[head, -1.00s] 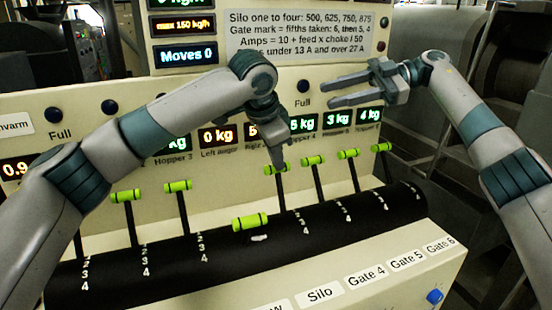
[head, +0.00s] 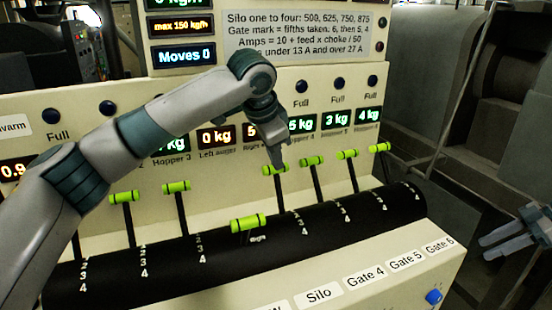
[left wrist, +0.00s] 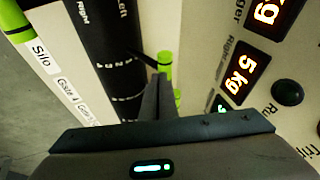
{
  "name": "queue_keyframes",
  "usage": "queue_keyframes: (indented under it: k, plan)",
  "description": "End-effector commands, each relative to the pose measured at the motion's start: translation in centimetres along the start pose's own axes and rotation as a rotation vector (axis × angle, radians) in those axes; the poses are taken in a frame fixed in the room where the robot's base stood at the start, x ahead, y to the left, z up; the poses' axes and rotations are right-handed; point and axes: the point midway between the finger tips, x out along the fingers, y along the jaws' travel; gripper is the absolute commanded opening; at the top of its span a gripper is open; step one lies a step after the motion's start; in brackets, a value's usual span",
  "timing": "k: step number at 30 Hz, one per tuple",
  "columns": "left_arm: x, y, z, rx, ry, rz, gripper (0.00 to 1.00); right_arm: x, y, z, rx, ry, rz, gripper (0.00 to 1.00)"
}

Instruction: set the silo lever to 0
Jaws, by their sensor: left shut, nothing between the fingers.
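The silo lever (head: 276,169) has a lime-green handle on a dark stem and leans toward the back panel; the Silo label (head: 318,296) is on the front edge. My left gripper (head: 277,158) is shut, with its fingertips right at this handle. In the left wrist view the shut fingers (left wrist: 158,100) overlap the lower end of the green handle (left wrist: 165,64). I cannot tell whether they touch it. The printed marks near the lever's foot are partly unreadable. My right gripper (head: 508,240) is open and empty, low at the right edge, away from the levers.
A neighbouring lever (head: 248,222) left of the silo lever is tilted far forward. The Gate 4 lever (head: 312,160) stands close on its right, with more levers along the black drum (head: 340,237). The display panel (head: 240,88) rises behind.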

Motion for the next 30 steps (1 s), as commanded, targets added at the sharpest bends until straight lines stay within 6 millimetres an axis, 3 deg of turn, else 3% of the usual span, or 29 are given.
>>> queue_keyframes:
  k: [1, 6, 15, 20, 26, 30]
  plan:
    - [0.0, 0.0, 0.0, 0.000, 0.000, 0.000, 0.00, -0.5, -0.9, 2.4, 0.035, -0.033, -0.004, 0.38]
    - [0.0, 0.0, 0.0, 0.000, 0.000, 0.000, 0.00, -1.6, -3.4, 8.0, 0.123, -0.114, -0.016, 0.38]
    - [0.0, 0.0, 0.0, 0.000, 0.000, 0.000, 0.00, -1.9, -7.5, 15.0, 0.229, -0.209, -0.065, 0.38]
    - [0.0, 0.0, 0.0, 0.000, 0.000, 0.000, 0.00, 0.5, -9.0, 16.6, 0.239, -0.212, -0.123, 0.38]
    - [0.0, 0.0, 0.0, 0.000, 0.000, 0.000, 0.00, 5.2, -10.1, 16.8, 0.213, -0.173, -0.206, 0.38]
    - [0.0, 0.0, 0.0, 0.000, 0.000, 0.000, 0.00, 9.4, -11.2, 16.6, 0.187, -0.128, -0.274, 0.38]
